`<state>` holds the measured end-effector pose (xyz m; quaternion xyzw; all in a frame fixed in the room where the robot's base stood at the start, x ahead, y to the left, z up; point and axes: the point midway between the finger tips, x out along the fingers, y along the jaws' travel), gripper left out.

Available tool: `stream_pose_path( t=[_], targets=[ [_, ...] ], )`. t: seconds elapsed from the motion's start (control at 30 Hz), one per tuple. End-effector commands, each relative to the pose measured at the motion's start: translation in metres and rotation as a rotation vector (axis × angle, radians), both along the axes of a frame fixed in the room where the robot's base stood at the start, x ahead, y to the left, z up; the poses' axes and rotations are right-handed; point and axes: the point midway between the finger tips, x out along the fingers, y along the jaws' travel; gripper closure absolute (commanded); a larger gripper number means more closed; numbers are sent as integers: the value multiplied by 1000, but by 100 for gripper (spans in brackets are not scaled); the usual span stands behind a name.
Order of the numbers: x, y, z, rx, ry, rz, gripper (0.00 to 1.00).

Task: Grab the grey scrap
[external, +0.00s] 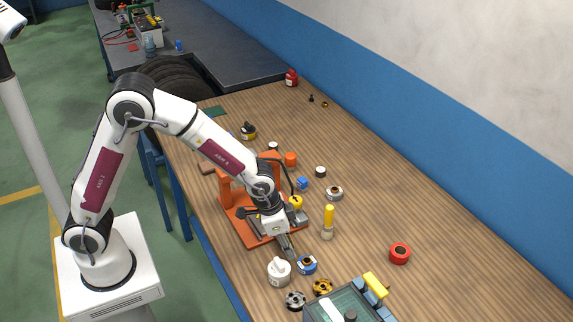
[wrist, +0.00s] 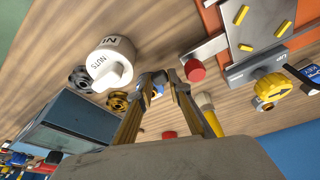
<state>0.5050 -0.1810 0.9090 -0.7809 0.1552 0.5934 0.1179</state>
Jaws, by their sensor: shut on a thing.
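My gripper (external: 290,256) points down over the wooden bench, beside a blue ring-shaped part (external: 307,265) and a white pot. In the wrist view, my gripper (wrist: 153,80) has its two fingertips drawn together. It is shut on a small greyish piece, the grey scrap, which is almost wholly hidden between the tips. Its shape cannot be made out. The blue part (wrist: 157,90) shows just behind the tips. Whether the held piece touches the bench is hidden.
The white pot marked NUTS (wrist: 111,62) stands close by, with a dark knob (external: 295,300) and a gold knob (external: 322,287). A glass-topped box (external: 310,311) is at the front. The bench's right side is mostly clear.

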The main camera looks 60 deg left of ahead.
Motion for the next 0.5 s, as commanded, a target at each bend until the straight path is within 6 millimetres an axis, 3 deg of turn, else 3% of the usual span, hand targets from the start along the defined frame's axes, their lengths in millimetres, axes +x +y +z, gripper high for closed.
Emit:
stream_pose_path(
  t=[0.5],
  targets=[
    [-77, 27, 0, 0, 1, 0, 88]
  ],
)
